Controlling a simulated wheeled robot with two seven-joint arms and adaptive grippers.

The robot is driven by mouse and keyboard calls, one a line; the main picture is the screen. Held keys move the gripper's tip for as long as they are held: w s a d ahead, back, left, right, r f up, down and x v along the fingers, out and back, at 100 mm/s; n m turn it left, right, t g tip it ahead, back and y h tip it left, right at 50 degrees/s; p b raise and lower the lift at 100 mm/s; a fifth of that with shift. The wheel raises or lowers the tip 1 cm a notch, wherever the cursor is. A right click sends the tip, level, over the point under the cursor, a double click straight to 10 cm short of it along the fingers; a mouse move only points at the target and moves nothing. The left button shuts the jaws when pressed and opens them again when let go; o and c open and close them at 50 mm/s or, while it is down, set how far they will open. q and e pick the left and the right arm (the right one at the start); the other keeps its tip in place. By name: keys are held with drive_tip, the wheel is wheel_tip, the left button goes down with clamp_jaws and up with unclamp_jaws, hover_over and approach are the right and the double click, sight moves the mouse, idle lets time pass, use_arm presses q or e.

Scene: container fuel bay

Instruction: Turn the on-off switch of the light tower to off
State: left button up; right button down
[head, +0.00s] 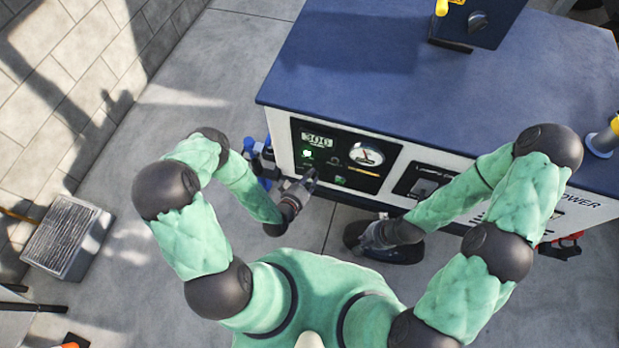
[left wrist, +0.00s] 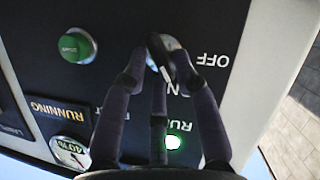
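The light tower (head: 430,80) is a box with a dark blue top and a pale front. Its black control panel (head: 365,178) faces me. The on-off switch (left wrist: 163,48) is a dark handle on a round metallic base, beside the OFF and ON marks in the left wrist view. Its lower end lies near ON; I cannot tell its setting. My left gripper (head: 308,183) is at the panel, its parted fingertips (left wrist: 160,68) on either side of the handle; firm contact is unclear. It hides the switch in the head view. My right gripper (head: 370,238) is low before the tower, its fingers unclear.
A green button (left wrist: 76,45) and a lit green lamp (left wrist: 173,142) sit near the switch. A round gauge (head: 366,154) and a display (head: 317,139) are on the panel. A grey ridged box (head: 68,238) stands on the floor at left. Open floor lies left of the tower.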

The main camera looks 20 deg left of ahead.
use_arm(q)
clamp_jaws()
drive_tip(key=shift+a+f+n+t+h+b, duration=0.2)
drive_tip(key=shift+n+t+h+b, duration=0.35)
drive_tip(key=shift+n+b, duration=0.95)
drive_tip(key=shift+a+f+n+t+h+b, duration=0.15)
drive_tip(key=shift+f+n+t+h+b, duration=0.15)
drive_tip(key=shift+n+h+b, duration=0.85)
drive_tip(key=shift+a+f+n+t+h+b, duration=0.25)
drive_tip(key=shift+n+t+b, duration=0.2)
drive_tip(key=shift+n+b, duration=1.4)
drive_tip(key=shift+r+n, duration=0.15)
drive_tip(key=shift+n, duration=0.25)
unclamp_jaws()
